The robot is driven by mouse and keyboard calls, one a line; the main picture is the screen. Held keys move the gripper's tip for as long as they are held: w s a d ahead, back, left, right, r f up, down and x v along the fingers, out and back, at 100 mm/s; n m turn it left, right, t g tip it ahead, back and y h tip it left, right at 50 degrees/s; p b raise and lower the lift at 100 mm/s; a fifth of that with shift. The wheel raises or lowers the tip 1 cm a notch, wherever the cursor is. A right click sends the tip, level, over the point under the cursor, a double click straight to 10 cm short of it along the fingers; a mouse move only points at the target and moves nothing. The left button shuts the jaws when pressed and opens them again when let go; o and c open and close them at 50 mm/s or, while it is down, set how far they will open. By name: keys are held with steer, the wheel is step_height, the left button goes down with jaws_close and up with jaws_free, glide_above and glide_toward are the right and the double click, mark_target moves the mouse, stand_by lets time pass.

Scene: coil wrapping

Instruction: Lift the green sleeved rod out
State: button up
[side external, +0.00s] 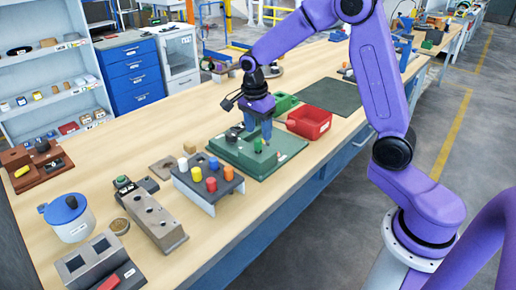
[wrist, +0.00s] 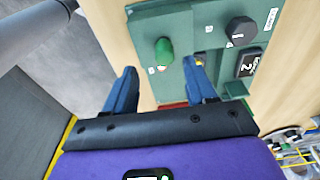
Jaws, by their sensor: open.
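The green sleeved rod (wrist: 164,50) stands on the green board (wrist: 140,30) in the wrist view; only its rounded green end and side show. In the side view the rod (side external: 258,145) is small, close to my gripper's fingers on the green board (side external: 283,160). My gripper (wrist: 160,68) is open and empty, pointing down at the board. In the wrist view the rod appears between the lines of the two blue fingers, just beyond their tips. In the side view my gripper (side external: 258,136) is low over the board; exact height is unclear.
A black round knob (wrist: 241,30) and a black numbered block (wrist: 249,62) sit on the board beside the rod. A red bin (side external: 310,122) is right of the board. A grey rack with coloured pegs (side external: 208,182) stands to the left. A dark mat (side external: 328,95) lies clear behind.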

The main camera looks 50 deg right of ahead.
mark_target(258, 140)
steer(key=shift+w+d+f, duration=0.15)
steer(key=shift+f, duration=1.2)
steer(key=shift+w+d+f, duration=0.1)
steer(key=shift+w+f, duration=0.05)
steer(key=shift+f, duration=1.15)
jaws_close()
steer(key=shift+r, duration=0.15)
step_height(258, 140, up, 10)
steer(key=shift+f, duration=0.1)
